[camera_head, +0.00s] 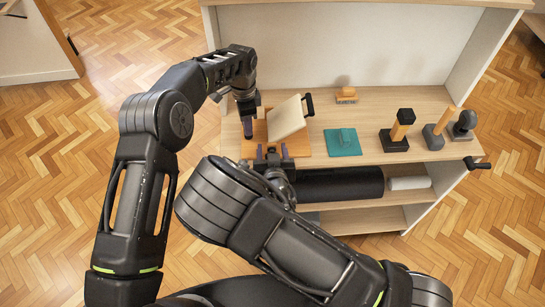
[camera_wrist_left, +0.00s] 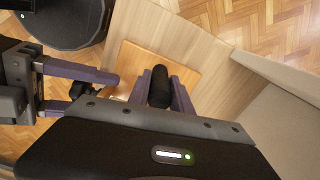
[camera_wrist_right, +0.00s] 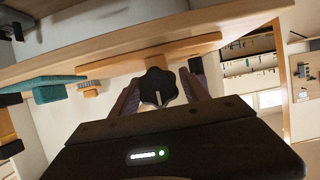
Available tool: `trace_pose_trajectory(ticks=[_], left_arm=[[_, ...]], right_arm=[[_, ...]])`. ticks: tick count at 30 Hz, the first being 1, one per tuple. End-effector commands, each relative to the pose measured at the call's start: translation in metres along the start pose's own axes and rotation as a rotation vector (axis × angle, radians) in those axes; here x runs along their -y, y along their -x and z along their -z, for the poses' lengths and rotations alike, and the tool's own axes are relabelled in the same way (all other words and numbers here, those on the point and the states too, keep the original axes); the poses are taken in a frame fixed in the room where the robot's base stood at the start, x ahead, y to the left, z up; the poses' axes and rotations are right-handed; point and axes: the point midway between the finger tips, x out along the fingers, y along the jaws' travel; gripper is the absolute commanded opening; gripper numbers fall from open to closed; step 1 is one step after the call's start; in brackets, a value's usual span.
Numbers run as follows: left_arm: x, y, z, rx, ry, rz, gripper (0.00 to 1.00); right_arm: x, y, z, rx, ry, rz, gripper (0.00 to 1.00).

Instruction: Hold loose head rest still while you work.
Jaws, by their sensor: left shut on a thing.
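A tilted cream panel (camera_head: 286,118) stands over an orange wooden board (camera_head: 297,146) on the bench; the board also shows in the left wrist view (camera_wrist_left: 190,58). A black padded bar (camera_head: 309,105), seemingly the head rest, sticks out past the panel's right side. My left gripper (camera_head: 248,128) is shut on a black rounded end (camera_wrist_left: 160,86), seemingly of this bar, above the board. My right gripper (camera_head: 267,156) is at the board's front edge. In the right wrist view its open fingers stand either side of a black lobed knob (camera_wrist_right: 159,88). Contact there is unclear.
A teal block on a pad (camera_head: 342,142) lies right of the board. Several black-and-wood tools (camera_head: 398,132) stand farther right, and a small wooden brush (camera_head: 346,95) lies behind. A black roll (camera_head: 340,184) and white roll (camera_head: 409,183) lie below the top. A crank handle (camera_head: 477,163) juts out right.

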Motion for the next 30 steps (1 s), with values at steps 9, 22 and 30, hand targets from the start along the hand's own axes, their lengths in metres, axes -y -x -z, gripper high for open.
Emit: trace_pose_trajectory(ticks=[9,22,30], left_arm=[[-0.001,-0.002,-0.001,0.002,0.000,-0.003,0.00],[-0.001,-0.002,-0.001,0.002,0.000,-0.003,0.00],[-0.001,-0.002,-0.001,0.002,0.000,-0.003,0.00]], right_arm=[[0.000,0.000,0.000,0.000,0.000,0.000,0.60],[0.001,0.053,0.000,0.000,-0.001,0.002,0.60],[0.001,0.105,0.000,0.000,0.000,0.002,0.60]])
